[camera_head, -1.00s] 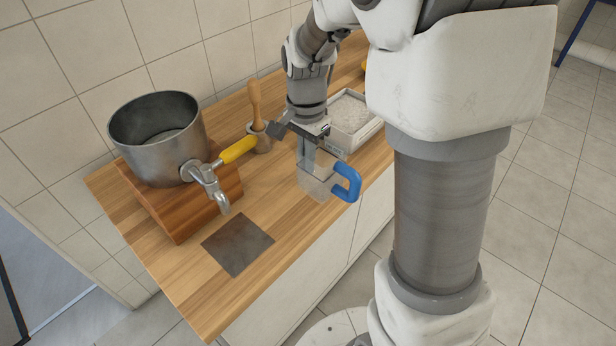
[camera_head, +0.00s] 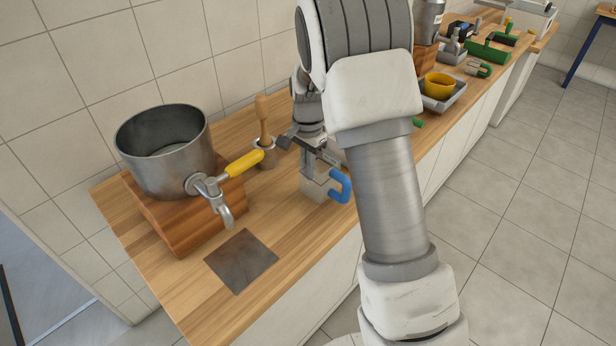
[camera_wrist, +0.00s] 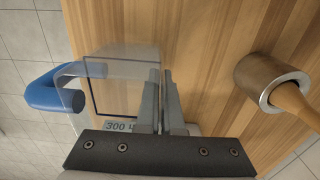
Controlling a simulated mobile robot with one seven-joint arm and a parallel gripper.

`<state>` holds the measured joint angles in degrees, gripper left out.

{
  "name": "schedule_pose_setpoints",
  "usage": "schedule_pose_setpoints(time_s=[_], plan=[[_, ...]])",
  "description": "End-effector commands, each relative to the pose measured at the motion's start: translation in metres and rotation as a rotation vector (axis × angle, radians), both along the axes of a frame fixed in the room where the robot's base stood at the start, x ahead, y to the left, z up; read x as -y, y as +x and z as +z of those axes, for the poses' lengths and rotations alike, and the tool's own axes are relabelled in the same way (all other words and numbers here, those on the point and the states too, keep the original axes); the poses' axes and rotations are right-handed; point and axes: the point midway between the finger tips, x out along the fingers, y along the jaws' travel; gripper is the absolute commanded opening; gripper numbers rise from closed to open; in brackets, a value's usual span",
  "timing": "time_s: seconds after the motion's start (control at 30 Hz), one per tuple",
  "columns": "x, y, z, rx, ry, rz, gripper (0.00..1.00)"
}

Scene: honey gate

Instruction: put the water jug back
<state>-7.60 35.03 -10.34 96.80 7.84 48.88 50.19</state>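The water jug (camera_head: 315,189) is a clear, square-sided vessel with a blue handle, near the front edge of the wooden counter. It looks upright. My gripper (camera_head: 318,160) is above it, pointing down. In the wrist view the jug (camera_wrist: 118,66) lies at the left, its blue handle farthest left and a "300" label partly visible. My gripper's fingers (camera_wrist: 164,78) are close together at the jug's right wall, apparently shut on it. Whether the jug's base touches the counter is not clear.
A steel pot (camera_head: 165,150) with a yellow-handled tap stands on a wooden block (camera_head: 185,222). A dark square plate (camera_head: 241,261) lies in front. A cup with a wooden pestle (camera_head: 264,151) stands behind the gripper; it shows in the wrist view (camera_wrist: 262,80).

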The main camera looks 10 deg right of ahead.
Motion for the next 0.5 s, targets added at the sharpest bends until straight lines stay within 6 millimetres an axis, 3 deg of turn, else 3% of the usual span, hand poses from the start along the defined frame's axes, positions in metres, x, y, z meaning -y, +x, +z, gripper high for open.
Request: schedule_pose_setpoints(time_s=[0.13, 0.5], plan=[[0.000, 0.000, -0.023, 0.000, 0.000, 0.000, 0.00], [0.000, 0.000, -0.027, 0.001, -0.001, 0.000, 0.00]])
